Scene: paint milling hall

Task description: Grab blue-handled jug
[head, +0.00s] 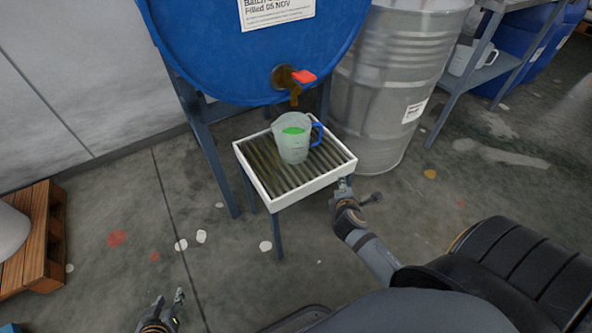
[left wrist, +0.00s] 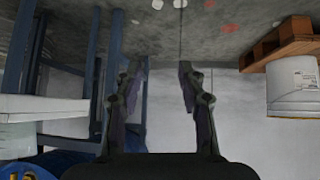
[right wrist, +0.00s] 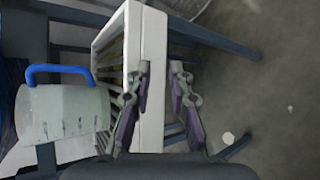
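The jug (head: 291,150) is translucent with a blue handle (head: 318,134) on its right side and green inside. It stands upright on a slatted, white-rimmed tray (head: 305,182) under a tap (head: 291,77). My right gripper (head: 346,184) is by the tray's front right corner, apart from the jug. In the right wrist view its fingers (right wrist: 160,70) are open before the tray's rim (right wrist: 152,35); contact is unclear. The jug (right wrist: 62,112) lies left there, handle (right wrist: 58,71) uppermost. My left gripper (head: 168,301) is open and empty above the floor; its fingers (left wrist: 161,67) are apart.
A blue drum (head: 225,45) with a red tap lever (head: 304,76) is above and behind the tray. A grey metal drum (head: 385,90) stands close behind right. A shelf (head: 485,72) holds another pale jug (head: 468,58). A wooden pallet (head: 38,240) is at left.

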